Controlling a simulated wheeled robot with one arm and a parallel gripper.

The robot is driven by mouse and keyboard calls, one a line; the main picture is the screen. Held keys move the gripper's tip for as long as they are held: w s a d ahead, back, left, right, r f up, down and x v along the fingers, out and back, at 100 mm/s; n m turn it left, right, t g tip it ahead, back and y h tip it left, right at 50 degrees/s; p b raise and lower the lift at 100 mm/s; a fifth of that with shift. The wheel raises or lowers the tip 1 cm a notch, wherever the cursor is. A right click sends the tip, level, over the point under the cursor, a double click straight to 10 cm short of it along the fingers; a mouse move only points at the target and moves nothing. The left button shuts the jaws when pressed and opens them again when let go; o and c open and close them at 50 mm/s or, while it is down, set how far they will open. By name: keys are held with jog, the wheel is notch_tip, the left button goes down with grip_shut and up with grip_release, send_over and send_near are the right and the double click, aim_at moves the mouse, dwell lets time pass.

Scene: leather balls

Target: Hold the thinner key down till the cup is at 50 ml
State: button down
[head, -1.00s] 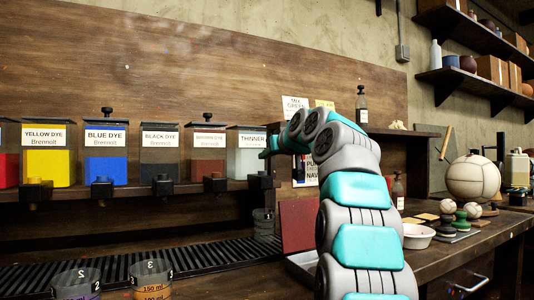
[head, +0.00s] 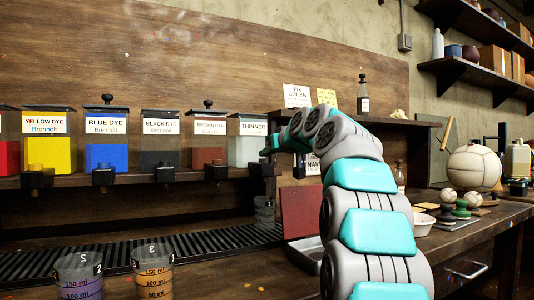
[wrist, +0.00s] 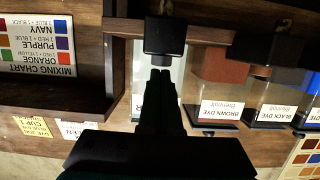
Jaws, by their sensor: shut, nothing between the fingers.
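The thinner tank (head: 246,150), clear with a white label, stands at the right end of the dye row. Its black key (head: 262,169) sticks out below it; the key also shows at the top of the wrist view (wrist: 165,37). My gripper (wrist: 160,74) is shut and empty, its fingertips close to the key; I cannot tell whether they touch it. In the head view my arm's end partly covers the tank's right side.
Brown (head: 209,150), black (head: 160,152), blue (head: 106,155) and yellow (head: 48,153) dye tanks stand to the left. Cup 2 (head: 78,272), purple inside, and cup 3 (head: 153,270), orange inside, stand in front. A dark red panel (head: 299,212) stands right of the rack.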

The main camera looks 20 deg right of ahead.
notch_tip(320, 180, down, 2)
jog(key=shift+a+b, duration=0.1)
jog(key=shift+b, duration=0.65)
jog(key=shift+w+f, duration=0.1)
jog(key=shift+f, duration=0.15)
dwell(0.7)
notch_tip(320, 180, up, 6)
jog(key=p, duration=0.3)
jog(key=shift+f+p, duration=0.15)
jog(key=shift+p, duration=0.2)
jog(key=b+v, duration=0.2)
jog(key=v, duration=0.8)
jog(key=shift+f, duration=0.4)
